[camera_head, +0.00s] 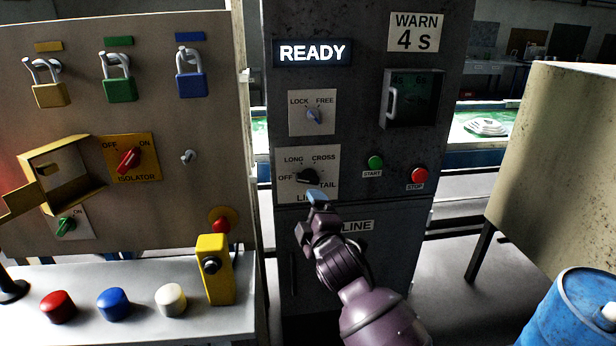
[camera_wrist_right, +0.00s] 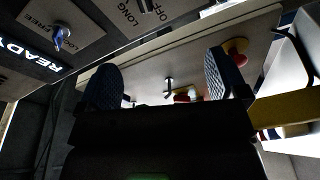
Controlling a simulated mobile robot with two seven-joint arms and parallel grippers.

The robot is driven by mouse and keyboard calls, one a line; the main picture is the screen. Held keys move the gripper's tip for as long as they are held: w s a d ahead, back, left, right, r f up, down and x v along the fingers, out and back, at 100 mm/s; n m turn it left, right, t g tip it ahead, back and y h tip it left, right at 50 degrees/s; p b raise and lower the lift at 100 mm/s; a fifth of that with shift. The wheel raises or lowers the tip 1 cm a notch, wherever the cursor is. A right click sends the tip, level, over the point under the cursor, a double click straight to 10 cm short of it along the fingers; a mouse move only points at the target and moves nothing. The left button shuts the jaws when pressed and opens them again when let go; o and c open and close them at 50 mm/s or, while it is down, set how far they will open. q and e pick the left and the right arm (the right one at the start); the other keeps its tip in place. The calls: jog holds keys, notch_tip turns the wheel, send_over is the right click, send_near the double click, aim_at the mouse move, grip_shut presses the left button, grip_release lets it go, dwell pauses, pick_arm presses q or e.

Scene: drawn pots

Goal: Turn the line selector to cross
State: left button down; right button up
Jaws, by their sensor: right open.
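The line selector is a black knob (camera_head: 307,176) on a white plate (camera_head: 290,192) marked OFF, LONG, CROSS and TAIL, on the dark cabinet. Its exact pointing is hard to tell at this size. My right gripper (camera_head: 317,196) is just below the knob in the head view, overlapping the plate's lower edge; I see no grip on the knob. In the right wrist view the two fingers of the gripper (camera_wrist_right: 163,78) are wide apart with nothing between them. Part of the plate (camera_wrist_right: 125,20) shows there at the top edge. My left gripper is out of view.
Above is a LOCK/FREE switch (camera_head: 313,115) and a READY display (camera_head: 313,53). A green START button (camera_head: 375,162) and red STOP button (camera_head: 418,176) sit to the right. The isolator panel (camera_head: 190,110) with padlocks stands left. A blue drum (camera_head: 575,312) stands front right.

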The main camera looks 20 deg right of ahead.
aim_at(308, 181)
jog(key=w+d+n+h, duration=0.1)
jog(key=w+n, duration=0.3)
jog(key=n, duration=0.1)
jog(key=w+d+n+h, duration=0.1)
jog(key=w+n, duration=0.3)
jog(key=n, duration=0.1)
jog(key=w+d+r+n+h, duration=0.1)
jog(key=w+n, duration=0.4)
jog(key=n, duration=0.1)
jog(key=shift+d, duration=0.35)
jog(key=c, duration=0.9)
jog(key=shift+c, duration=0.2)
